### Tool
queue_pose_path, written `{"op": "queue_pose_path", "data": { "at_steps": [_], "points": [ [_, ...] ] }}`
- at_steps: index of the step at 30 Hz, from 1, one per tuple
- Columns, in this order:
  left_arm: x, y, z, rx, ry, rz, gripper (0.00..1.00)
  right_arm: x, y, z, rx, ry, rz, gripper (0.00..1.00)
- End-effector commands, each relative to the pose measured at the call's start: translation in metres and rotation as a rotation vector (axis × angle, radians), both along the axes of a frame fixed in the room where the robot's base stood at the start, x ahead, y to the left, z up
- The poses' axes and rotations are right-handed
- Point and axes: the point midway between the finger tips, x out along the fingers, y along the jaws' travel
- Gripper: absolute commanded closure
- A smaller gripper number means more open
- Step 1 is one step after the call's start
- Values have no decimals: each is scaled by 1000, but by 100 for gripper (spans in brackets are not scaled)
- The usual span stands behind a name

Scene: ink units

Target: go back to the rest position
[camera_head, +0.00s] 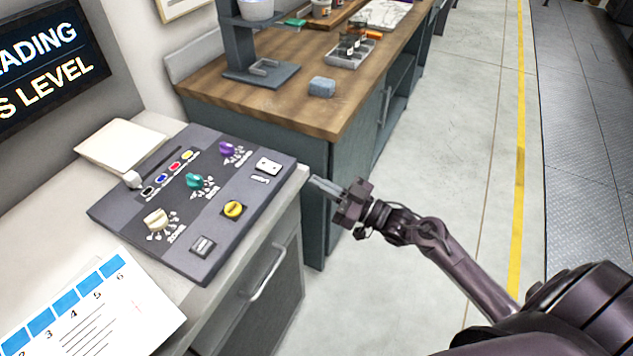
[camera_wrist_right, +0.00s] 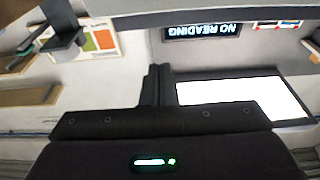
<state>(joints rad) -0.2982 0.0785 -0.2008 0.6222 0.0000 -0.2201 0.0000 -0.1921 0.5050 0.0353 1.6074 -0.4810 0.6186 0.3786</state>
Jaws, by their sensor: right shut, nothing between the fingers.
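My right gripper (camera_head: 326,188) is shut and empty. In the head view it is in the air just right of the control panel (camera_head: 262,215), near the front edge of the counter, apart from the panel. In the right wrist view its dark fingers (camera_wrist_right: 157,85) stand together with nothing between them. My left gripper is in neither view.
The panel has coloured knobs and a yellow button (camera_head: 233,209) on a light counter (camera_head: 45,232). A printed sheet (camera_head: 100,312) lies in front. A wooden bench (camera_head: 300,110) with a grey stand (camera_head: 240,50) is behind. The floor (camera_head: 420,130) at right is clear.

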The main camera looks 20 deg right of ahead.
Motion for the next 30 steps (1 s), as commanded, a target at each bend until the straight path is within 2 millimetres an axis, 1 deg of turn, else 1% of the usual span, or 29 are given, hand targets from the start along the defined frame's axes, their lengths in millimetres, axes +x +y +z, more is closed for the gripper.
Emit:
{"op": "queue_pose_path", "data": {
  "at_steps": [10,12,14,17,18,20,21,23,24,26,27,29,30],
  "points": [
    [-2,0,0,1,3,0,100,0,0,0,0,0,-1,100],
    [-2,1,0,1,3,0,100,1,-1,-6,-3,12,-10,100],
    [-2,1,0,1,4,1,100,2,-4,-20,-10,41,-33,100],
    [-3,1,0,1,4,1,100,1,-13,-68,-37,136,-106,100],
    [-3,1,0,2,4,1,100,-1,-17,-94,-54,189,-143,100],
    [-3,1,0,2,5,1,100,-7,-23,-137,-86,281,-201,100],
    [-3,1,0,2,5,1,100,-15,-27,-168,-111,346,-235,100],
    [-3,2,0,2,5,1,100,-30,-31,-212,-150,444,-283,100],
    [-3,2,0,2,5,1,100,-42,-32,-240,-176,509,-310,100],
    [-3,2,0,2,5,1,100,-64,-34,-281,-219,607,-345,100],
    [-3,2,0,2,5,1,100,-81,-34,-307,-249,672,-364,100],
    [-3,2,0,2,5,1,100,-108,-32,-344,-295,771,-387,100],
    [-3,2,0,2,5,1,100,-129,-31,-368,-327,836,-399,100]
  ]
}}
